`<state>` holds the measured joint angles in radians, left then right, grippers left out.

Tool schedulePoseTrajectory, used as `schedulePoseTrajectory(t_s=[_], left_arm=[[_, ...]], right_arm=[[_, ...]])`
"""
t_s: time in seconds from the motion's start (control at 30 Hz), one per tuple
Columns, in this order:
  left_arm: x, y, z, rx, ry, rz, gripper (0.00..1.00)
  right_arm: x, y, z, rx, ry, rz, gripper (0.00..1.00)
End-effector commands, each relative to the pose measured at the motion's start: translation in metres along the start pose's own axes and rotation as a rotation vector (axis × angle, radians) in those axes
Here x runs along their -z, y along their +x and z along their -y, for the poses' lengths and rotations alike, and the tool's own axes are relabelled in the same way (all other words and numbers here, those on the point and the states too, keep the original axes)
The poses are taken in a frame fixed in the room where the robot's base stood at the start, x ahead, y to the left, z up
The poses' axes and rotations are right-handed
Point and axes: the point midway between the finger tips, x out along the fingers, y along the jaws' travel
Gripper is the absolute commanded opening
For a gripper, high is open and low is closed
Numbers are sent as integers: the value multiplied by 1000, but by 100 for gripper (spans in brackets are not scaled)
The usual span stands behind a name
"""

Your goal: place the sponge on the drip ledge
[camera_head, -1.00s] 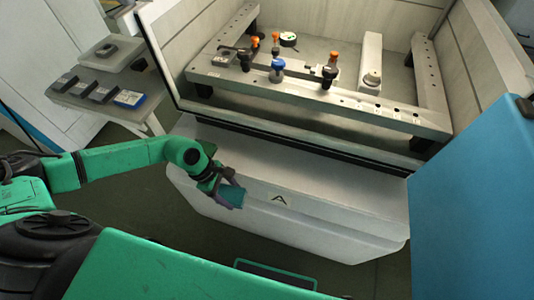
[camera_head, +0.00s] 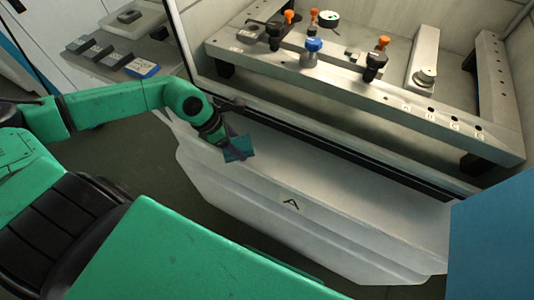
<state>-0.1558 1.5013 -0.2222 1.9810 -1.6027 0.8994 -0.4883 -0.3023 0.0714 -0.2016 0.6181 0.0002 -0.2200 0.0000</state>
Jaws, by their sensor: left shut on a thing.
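My left gripper (camera_head: 228,136) is shut on the sponge (camera_head: 239,149), a small teal block. It holds the sponge over the left part of the white drip ledge (camera_head: 330,187), the sloped-looking front shelf below the machine's tank, which bears a dark letter A on its front. I cannot tell whether the sponge touches the ledge. The gripper partly hides the sponge's upper side. My right gripper is not in view.
The open tank above the ledge holds a pale clamping frame (camera_head: 340,85) with black, orange and blue clamps. A side table (camera_head: 160,55) with dark blocks stands at the left. A blue panel (camera_head: 495,235) closes the right. The ledge's middle and right are clear.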

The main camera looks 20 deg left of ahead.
Motion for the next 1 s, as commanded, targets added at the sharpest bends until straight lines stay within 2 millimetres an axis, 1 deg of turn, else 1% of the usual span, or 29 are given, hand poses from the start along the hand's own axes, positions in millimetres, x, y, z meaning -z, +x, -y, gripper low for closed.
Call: schedulePoseTrajectory(t_s=[0.03,0.13,0.2,0.3,0.4,0.5,0.63,0.7,0.93,0.97,1.0], left_arm=[[-12,0,-1,-2,-1,19,19],[-28,5,0,-2,5,19,19],[-44,5,0,-1,0,18,19],[-65,14,1,1,4,12,19],[-78,22,1,1,3,7,19],[-79,31,1,2,3,1,19],[-69,53,2,4,2,-2,19],[-67,59,2,2,4,0,19],[-66,62,1,1,6,1,19],[-66,61,1,1,6,1,79],[-66,61,1,1,5,1,94]], right_arm=[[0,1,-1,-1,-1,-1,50],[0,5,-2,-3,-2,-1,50],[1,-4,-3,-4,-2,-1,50],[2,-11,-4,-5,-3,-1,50],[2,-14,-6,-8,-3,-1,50],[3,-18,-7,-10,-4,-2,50],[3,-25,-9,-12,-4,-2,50],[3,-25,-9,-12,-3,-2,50],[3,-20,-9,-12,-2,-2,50],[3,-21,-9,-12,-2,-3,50],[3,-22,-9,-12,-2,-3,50]])
